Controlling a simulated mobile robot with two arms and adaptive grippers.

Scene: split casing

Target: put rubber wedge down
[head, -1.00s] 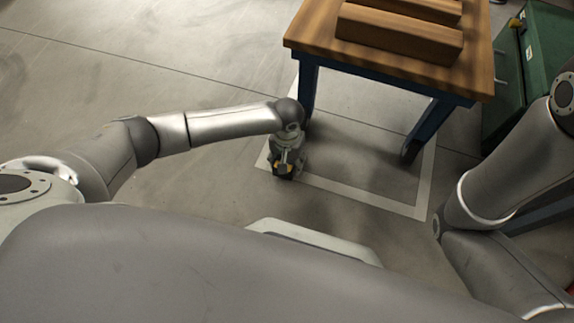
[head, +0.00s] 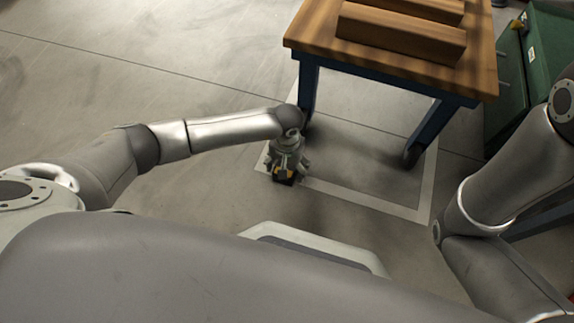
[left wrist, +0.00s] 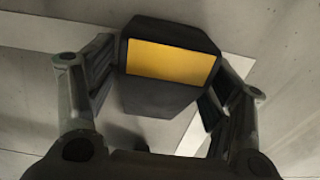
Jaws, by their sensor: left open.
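The rubber wedge (head: 284,178) is a dark block with a yellow face, low at the floor near the corner of the white painted line. In the left wrist view the wedge (left wrist: 170,65) lies between the fingers, its yellow face towards the camera. My left gripper (head: 287,169) points down over it, fingers spread. In the wrist view the left gripper (left wrist: 163,80) is open, with a finger on each side of the wedge. The wedge's underside is hidden, so its contact with the floor is not clearly visible. My right gripper is out of view.
A wooden-topped table (head: 310,35) with blue legs stands just beyond my left gripper, bearing brown blocks (head: 400,32). A green cabinet (head: 545,60) stands at the right. The floor left of the table is clear.

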